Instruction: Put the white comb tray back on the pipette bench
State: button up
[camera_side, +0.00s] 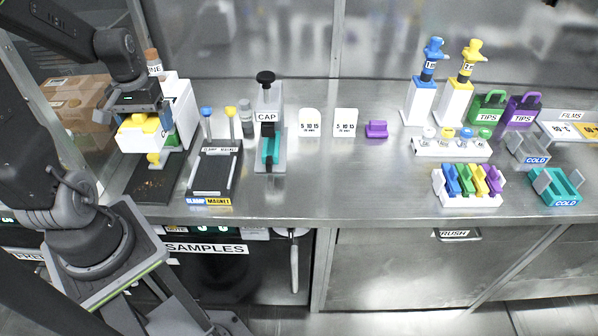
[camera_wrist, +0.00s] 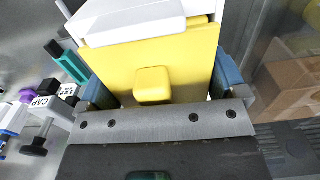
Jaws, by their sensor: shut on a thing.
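My gripper (camera_side: 143,112) is at the left end of the bench, in front of a white machine (camera_side: 181,108). It is shut on a yellow block with a knob (camera_wrist: 153,84), with one finger on each side in the wrist view (camera_wrist: 160,85). White parts adjoin the yellow block; I cannot tell whether they are one piece with it. A white tray holding blue, green, yellow and purple combs (camera_side: 470,201) stands on the right part of the steel bench (camera_side: 340,190), far from my gripper. Pipettes in blue-white (camera_side: 424,100) and yellow-white (camera_side: 456,102) stands are behind it.
A dark clamp magnet rack (camera_side: 213,172) and the CAP station (camera_side: 268,130) stand right of my gripper. Brown boxes (camera_side: 78,105) are at the left. A white rack with round knobs (camera_side: 450,150) and cold trays (camera_side: 556,186) are at the right. The middle front is clear.

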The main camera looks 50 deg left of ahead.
notch_tip(320, 180, up, 9)
jog(key=shift+r, duration=0.1)
jog(key=w+d+r+m, duration=0.1)
jog(key=w+d+m, duration=0.35)
jog(key=w, duration=0.45)
jog(key=w+d+m, duration=0.4)
jog(key=w+m, duration=0.1)
jog(key=w, duration=0.3)
jog(key=w+d+f+m, duration=0.1)
jog(key=w+d+m, duration=0.35)
jog(key=d, duration=0.45)
jog(key=w+d+f+m, duration=0.1)
jog(key=w+d+m, duration=0.35)
jog(key=d, duration=0.35)
jog(key=shift+n, duration=0.25)
jog(key=f, duration=1.6)
jog(key=w+f, duration=0.1)
jog(key=f, duration=0.7)
jog(key=shift+d, duration=0.1)
jog(key=shift+f, duration=0.1)
